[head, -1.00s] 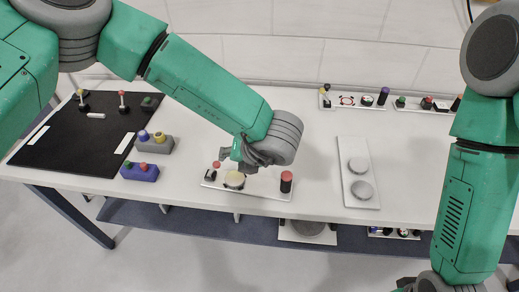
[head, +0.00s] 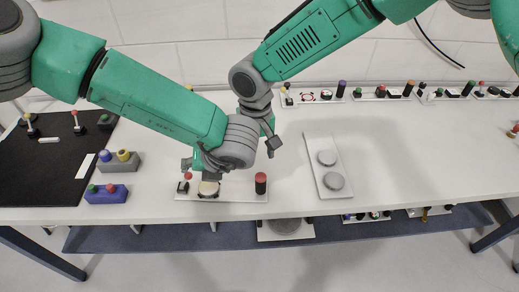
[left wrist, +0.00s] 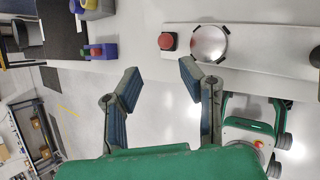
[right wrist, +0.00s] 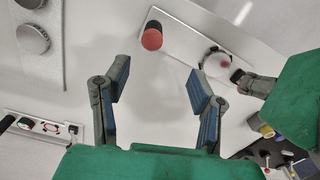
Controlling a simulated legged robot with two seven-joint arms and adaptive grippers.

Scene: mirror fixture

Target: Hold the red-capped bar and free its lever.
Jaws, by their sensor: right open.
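The red-capped bar is a white plate (head: 235,196) on the table. It carries a black cylinder with a red cap (head: 261,183), a pale round disc (head: 208,189) and a red-knobbed lever (head: 187,177) on a black base. My left gripper (head: 197,166) is open and empty above the lever end. In the left wrist view the red knob (left wrist: 167,41) and the shiny disc (left wrist: 208,44) lie beyond its spread fingers. My right gripper (head: 266,143) is open and empty, above and behind the red-capped end. The red cap (right wrist: 152,39) lies ahead of its fingers in the right wrist view.
A white plate with two grey discs (head: 333,167) lies to the right. Grey (head: 119,162) and blue (head: 106,194) button boxes and a black mat (head: 52,165) are on the left. Several fixtures line the back edge. My two arms are close together over the bar.

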